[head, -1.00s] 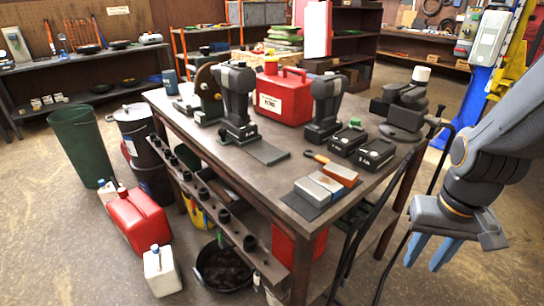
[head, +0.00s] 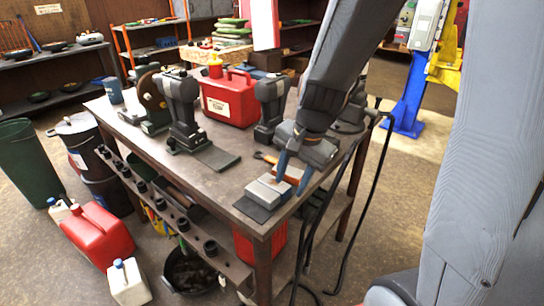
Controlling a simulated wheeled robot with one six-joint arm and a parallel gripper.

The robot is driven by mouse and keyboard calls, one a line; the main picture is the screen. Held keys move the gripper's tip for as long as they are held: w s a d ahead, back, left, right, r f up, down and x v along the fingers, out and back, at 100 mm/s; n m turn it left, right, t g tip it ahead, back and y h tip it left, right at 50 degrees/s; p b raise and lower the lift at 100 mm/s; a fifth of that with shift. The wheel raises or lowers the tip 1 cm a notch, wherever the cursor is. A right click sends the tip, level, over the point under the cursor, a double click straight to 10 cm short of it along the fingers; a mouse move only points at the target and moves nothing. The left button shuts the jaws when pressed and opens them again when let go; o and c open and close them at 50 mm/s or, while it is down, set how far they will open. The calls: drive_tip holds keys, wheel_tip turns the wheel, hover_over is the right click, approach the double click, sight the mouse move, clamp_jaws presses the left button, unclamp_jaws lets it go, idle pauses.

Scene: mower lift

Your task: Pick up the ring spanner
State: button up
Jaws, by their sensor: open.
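I cannot make out a ring spanner in the head view. My gripper (head: 292,172) hangs over the front right part of the workbench (head: 215,160), its two blue fingers spread and pointing down, with nothing seen between them. Just below and beside it are blocks in grey, blue and orange (head: 268,190) on a dark mat (head: 252,212). A small tool with an orange handle (head: 264,157) lies just behind the blocks, partly hidden by the fingers. My arm and gripper hide the bench's right part, where dark battery packs stood.
Red and white jugs (head: 98,235) and a dark green bin (head: 30,165) stand on the floor at left. A blue lift post (head: 408,105) stands at back right.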

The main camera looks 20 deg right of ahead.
sight(272, 159)
drive_tip(key=w+m, duration=0.2)
drive_tip(key=m, duration=0.1)
drive_tip(key=w+r+m+y, duration=0.1)
drive_tip(key=w+m, duration=0.2)
drive_tip(key=w+d+m+t+p, duration=0.1)
drive_tip(key=w+m, duration=0.1)
drive_tip(key=m, duration=0.2)
drive_tip(key=shift+w+r, duration=0.3)
drive_tip(key=shift+w, duration=0.05)
drive_tip(key=w+m, duration=0.2)
drive_tip(key=w+d+m+t, duration=0.1)
drive_tip(key=w+m, duration=0.1)
drive_tip(key=m, duration=0.1)
drive_tip(key=w+d+r+m+y, duration=0.1)
drive_tip(key=w+m, duration=0.1)
drive_tip(key=m, duration=0.1)
drive_tip(key=shift+w+r+p, duration=0.1)
drive_tip(key=shift+p, duration=0.25)
drive_tip(key=shift+w+m+t, duration=0.2)
drive_tip(key=shift+m+t, duration=0.1)
drive_tip(key=shift+x, duration=3.8)
drive_tip(key=shift+s+a, duration=0.1)
drive_tip(key=shift+s, duration=0.05)
clamp_jaws()
